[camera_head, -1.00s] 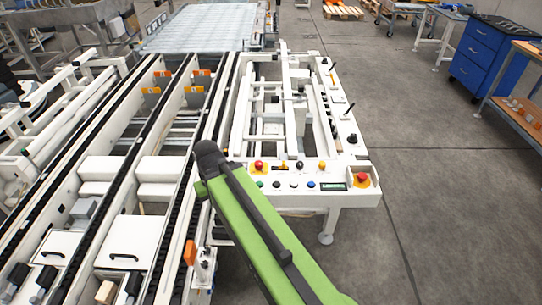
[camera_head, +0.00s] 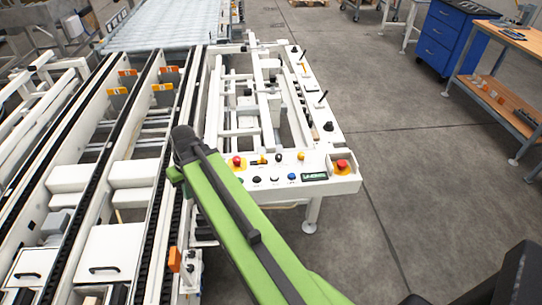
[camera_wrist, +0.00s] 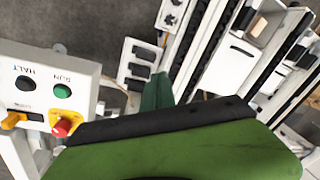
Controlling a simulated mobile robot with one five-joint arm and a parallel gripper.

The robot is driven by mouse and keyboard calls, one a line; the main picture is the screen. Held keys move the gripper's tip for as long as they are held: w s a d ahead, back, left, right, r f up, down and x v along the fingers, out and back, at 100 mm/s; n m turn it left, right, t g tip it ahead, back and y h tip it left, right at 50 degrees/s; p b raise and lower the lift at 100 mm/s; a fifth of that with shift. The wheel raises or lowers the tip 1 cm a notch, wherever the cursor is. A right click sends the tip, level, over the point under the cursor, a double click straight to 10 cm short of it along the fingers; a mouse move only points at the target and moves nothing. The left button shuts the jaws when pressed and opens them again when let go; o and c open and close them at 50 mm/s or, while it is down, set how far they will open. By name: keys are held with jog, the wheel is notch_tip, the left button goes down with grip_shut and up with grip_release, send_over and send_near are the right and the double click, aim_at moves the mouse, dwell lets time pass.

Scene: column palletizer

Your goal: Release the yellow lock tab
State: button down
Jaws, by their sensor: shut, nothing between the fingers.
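The yellow lock tab (camera_wrist: 14,120) shows in the wrist view at the left edge, on the white control panel (camera_wrist: 35,65), beside a red knob on a yellow base. In the head view a small yellow piece (camera_head: 262,158) on the panel (camera_head: 340,184) appears to be the same tab. In the head view the end of my green arm is left of the panel, with the gripper mostly hidden.
A red emergency button (camera_head: 341,165) stands at the panel's right corner, and another red knob (camera_head: 237,161) near its left end. Conveyor rails with white boxes (camera_head: 112,248) lie left. Open floor lies right, with a blue cabinet (camera_head: 447,45) and workbench (camera_head: 515,95) farther back.

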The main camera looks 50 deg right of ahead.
jog(key=s+d+r+m+t, duration=0.1)
jog(key=s+d+m+t, duration=0.2)
jog(key=d, duration=1.9)
jog(key=m+t+b, duration=0.1)
jog(key=m+t, duration=0.1)
jog(key=t, duration=0.1)
send_near(265, 159)
jog(key=a+v, duration=0.1)
jog(key=v, duration=0.4)
jog(key=shift+s+d, duration=0.15)
jog(key=shift+d, duration=0.15)
jog(key=shift+f, duration=0.15)
jog(key=b+x, duration=0.8)
jog(key=x, duration=0.1)
jog(key=shift+w+f, duration=0.25)
jog(key=shift+f, duration=0.1)
jog(key=shift+w+r, duration=0.1)
